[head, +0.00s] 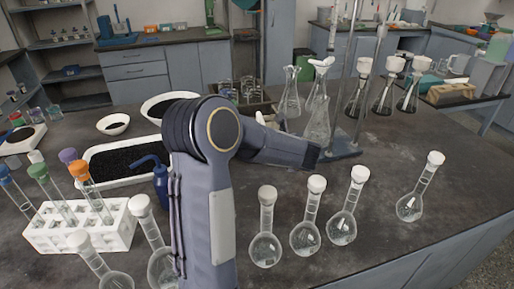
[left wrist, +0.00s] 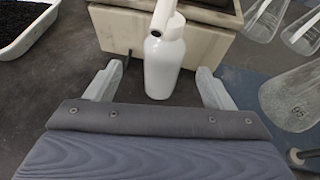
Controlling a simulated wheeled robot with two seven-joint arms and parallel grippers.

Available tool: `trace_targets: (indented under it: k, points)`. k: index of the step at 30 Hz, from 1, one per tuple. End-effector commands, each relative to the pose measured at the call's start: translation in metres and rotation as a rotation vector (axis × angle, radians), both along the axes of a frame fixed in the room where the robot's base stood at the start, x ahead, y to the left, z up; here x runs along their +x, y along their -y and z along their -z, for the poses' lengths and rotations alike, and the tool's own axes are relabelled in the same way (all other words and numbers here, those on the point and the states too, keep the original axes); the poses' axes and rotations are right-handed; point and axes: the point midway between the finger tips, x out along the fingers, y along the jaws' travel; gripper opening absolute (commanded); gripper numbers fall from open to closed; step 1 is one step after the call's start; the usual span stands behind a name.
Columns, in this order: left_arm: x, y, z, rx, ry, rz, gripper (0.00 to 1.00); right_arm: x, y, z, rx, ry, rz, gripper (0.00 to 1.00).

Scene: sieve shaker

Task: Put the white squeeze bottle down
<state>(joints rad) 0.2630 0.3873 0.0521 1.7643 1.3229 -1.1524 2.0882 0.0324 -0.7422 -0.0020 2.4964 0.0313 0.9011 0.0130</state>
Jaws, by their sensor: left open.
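The white squeeze bottle (left wrist: 164,68) stands upright between the two fingers of my left gripper (left wrist: 159,82) in the left wrist view. The gripper is open, with a visible gap on each side of the bottle. The bottle's base appears to be on the dark bench top, close in front of a beige box (left wrist: 112,32). In the head view a small white part of what looks like the bottle (head: 262,117) shows behind my left arm, which hides the rest and the fingers. My right gripper is in neither view.
Conical flasks (head: 290,98) and a metal stand (head: 345,140) are close to the right of the bottle. Stoppered round flasks (head: 265,248) stand nearer the front edge. A white tray of black grains (head: 92,152), a blue bottle (head: 161,185) and a tube rack (head: 75,238) are left.

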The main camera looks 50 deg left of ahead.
Motion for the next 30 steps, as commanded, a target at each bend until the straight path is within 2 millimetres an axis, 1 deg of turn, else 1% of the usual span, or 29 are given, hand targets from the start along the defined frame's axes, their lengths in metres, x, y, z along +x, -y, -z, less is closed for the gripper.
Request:
trace_targets:
  k: [5, 8, 14, 17, 20, 26, 30]
  points:
    - [0.003, -0.017, 0.008, -0.005, -0.001, -0.014, 0.75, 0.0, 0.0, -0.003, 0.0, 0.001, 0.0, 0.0]
    - [0.007, -0.026, 0.012, -0.004, -0.002, -0.012, 0.75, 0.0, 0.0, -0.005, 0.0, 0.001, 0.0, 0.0]
    - [0.021, -0.05, 0.023, -0.004, -0.002, -0.01, 0.75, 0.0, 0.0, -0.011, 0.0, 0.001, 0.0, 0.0]
    - [0.024, -0.06, 0.027, -0.003, -0.001, -0.01, 0.75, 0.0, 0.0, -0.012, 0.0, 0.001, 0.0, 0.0]
    - [0.026, -0.064, 0.03, -0.004, -0.001, -0.008, 0.75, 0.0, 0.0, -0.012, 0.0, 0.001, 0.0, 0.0]
    - [0.026, -0.065, 0.03, -0.004, -0.001, -0.007, 0.75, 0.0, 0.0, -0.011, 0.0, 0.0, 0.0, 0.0]
    - [0.026, -0.065, 0.03, -0.003, -0.001, -0.006, 0.58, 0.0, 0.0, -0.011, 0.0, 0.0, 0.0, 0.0]
